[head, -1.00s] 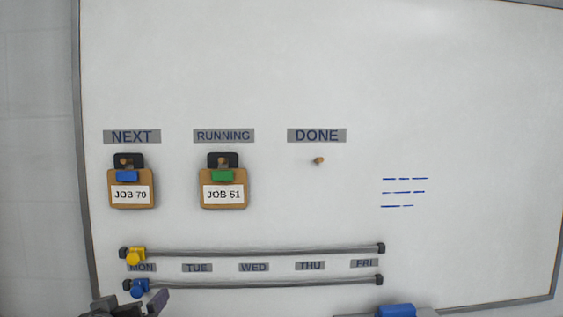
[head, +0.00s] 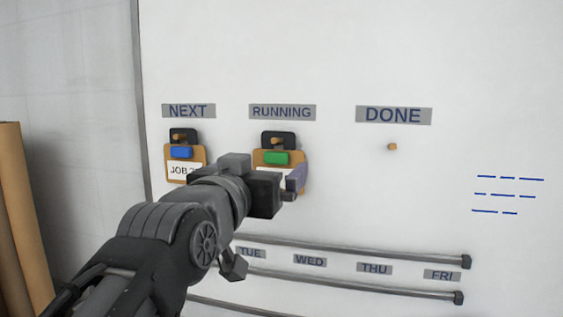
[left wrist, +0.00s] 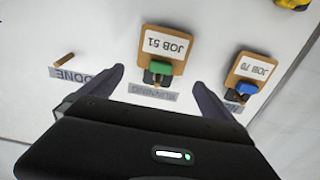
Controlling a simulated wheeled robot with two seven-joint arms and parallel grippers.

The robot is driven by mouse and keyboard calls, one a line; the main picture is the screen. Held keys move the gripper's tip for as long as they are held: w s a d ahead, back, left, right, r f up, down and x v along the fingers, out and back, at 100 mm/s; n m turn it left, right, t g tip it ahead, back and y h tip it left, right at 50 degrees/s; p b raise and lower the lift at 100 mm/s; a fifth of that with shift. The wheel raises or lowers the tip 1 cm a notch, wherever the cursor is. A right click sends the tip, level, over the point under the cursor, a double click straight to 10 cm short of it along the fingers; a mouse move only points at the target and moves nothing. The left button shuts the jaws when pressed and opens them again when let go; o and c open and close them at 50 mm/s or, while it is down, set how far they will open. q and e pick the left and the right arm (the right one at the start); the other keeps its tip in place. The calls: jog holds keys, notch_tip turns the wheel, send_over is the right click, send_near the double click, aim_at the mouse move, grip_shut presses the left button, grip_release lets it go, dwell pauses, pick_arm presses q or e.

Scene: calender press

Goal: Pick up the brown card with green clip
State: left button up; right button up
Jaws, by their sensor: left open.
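The brown card with the green clip (head: 277,158) hangs from a peg under the RUNNING label. My left gripper (head: 293,187) is in front of its lower part and hides most of its face. In the left wrist view the card (left wrist: 166,48), marked JOB 51, appears upside down between the two open fingers (left wrist: 160,88), a little beyond their tips. The fingers look apart from the card and hold nothing. My right gripper is not in view.
A brown card with a blue clip (head: 181,153) hangs under NEXT, left of my arm. The bare DONE peg (head: 392,147) is to the right. Brown rolls (head: 22,220) stand at the far left.

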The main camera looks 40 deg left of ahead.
aim_at(275, 159)
pick_arm(q)
jog(key=shift+p+x, duration=0.3)
jog(key=shift+x, duration=0.75)
jog(key=shift+s+a, duration=0.1)
jog(key=shift+w+a+r+p, duration=0.1)
jog(key=shift+w+r+p, duration=0.05)
jog(key=shift+w+p, duration=0.15)
jog(key=p+x, duration=0.2)
jog(key=x, duration=0.1)
jog(key=shift+w+a, duration=0.1)
jog(key=shift+w, duration=0.2)
jog(key=shift+w+a+p, duration=0.2)
jog(key=shift+w+p, duration=0.15)
jog(key=shift+w, duration=0.15)
jog(key=shift+c, duration=0.2)
